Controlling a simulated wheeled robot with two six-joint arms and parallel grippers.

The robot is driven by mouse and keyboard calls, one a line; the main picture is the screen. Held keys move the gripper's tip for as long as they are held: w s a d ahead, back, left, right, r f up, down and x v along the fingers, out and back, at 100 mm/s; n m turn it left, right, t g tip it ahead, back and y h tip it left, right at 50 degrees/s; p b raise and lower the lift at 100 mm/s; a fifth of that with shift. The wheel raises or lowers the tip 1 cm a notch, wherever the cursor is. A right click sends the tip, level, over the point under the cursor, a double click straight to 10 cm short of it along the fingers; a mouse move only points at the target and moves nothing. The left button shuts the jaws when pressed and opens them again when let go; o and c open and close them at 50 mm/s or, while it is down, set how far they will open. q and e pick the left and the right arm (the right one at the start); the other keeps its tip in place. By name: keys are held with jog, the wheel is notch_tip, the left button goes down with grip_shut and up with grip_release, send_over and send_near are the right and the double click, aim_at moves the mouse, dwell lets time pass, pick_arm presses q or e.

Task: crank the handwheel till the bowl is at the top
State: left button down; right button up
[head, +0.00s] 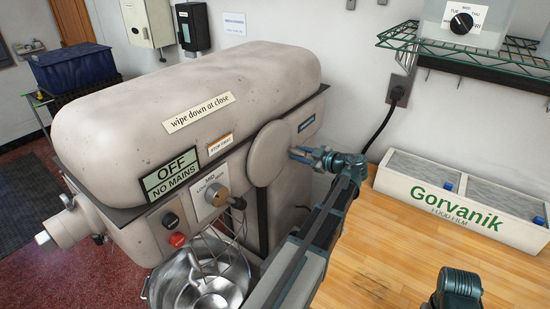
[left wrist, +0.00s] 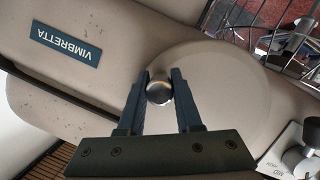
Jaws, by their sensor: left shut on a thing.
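The handwheel (head: 270,153) is a plain beige disc on the side of the large beige mixer (head: 180,120); it fills the middle of the left wrist view (left wrist: 225,90). My left gripper (head: 297,154) is at the disc's right edge. In the left wrist view, its two dark fingers (left wrist: 161,84) are shut on a round metal knob (left wrist: 159,93) on the handwheel. The steel bowl (head: 172,284) is low under the mixer head, with a wire whisk (head: 212,262) reaching into it. My left arm hides part of the bowl's right side. My right gripper is out of view.
A wooden worktop (head: 370,270) lies to the right, mostly clear, with a white Gorvanik film box (head: 450,205) at its back. A black cable (head: 383,125) runs from a wall socket. A green wire shelf (head: 470,55) is above. My right arm shows at the bottom.

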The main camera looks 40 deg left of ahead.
aim_at(286, 162)
pick_arm(q)
jog(key=shift+s, duration=0.35)
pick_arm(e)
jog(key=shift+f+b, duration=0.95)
pick_arm(q)
jog(key=shift+s+f, duration=0.35)
jog(key=shift+f, duration=0.4)
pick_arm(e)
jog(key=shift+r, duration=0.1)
pick_arm(q)
jog(key=shift+s+f+b, duration=0.5)
jog(key=shift+f+b, duration=0.25)
jog(key=shift+f, duration=0.05)
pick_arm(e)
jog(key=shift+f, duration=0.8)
